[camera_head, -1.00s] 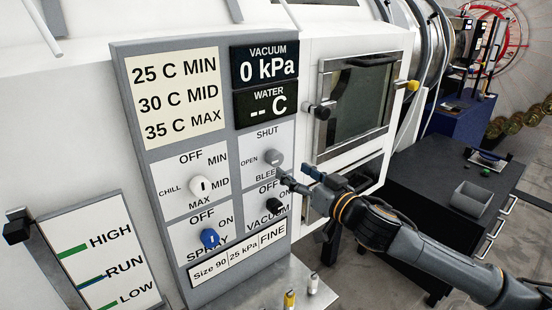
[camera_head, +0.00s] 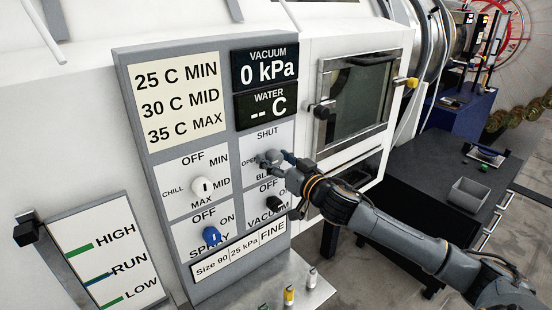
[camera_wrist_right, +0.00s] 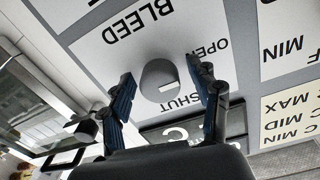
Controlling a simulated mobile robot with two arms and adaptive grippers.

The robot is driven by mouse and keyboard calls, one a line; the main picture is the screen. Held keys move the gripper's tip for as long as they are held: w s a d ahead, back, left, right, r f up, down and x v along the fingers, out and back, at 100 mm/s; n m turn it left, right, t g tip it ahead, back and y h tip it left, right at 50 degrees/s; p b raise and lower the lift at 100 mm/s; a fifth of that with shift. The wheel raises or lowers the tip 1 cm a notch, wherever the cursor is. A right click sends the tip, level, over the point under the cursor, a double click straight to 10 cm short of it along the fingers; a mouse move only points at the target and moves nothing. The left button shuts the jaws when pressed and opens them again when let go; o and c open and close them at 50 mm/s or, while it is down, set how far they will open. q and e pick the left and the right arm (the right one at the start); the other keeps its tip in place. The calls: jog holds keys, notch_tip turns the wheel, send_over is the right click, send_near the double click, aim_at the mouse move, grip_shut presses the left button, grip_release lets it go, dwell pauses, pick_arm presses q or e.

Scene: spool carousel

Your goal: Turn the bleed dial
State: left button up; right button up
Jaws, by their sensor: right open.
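The grey bleed dial (camera_wrist_right: 160,80) sits on its white plate, marked SHUT, OPEN and BLEED, on the control panel. In the right wrist view a small white mark on the dial points toward SHUT. My right gripper (camera_wrist_right: 166,92) is open, with one finger on each side of the dial and visible gaps between. In the head view the right gripper (camera_head: 277,161) is at the dial and partly covers it and the BLEED label. I cannot tell whether the fingertips touch the plate. My left gripper is not in view.
Close by are the white chill knob (camera_head: 202,188), the blue spray knob (camera_head: 211,236) and the black vacuum knob (camera_head: 275,204). Displays above read vacuum 0 kPa (camera_head: 265,68) and water blank. A windowed door (camera_head: 355,98) stands to the right.

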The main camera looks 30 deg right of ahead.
jog(key=shift+c, duration=0.2)
jog(key=c, duration=1.1)
jog(key=shift+c, duration=0.2)
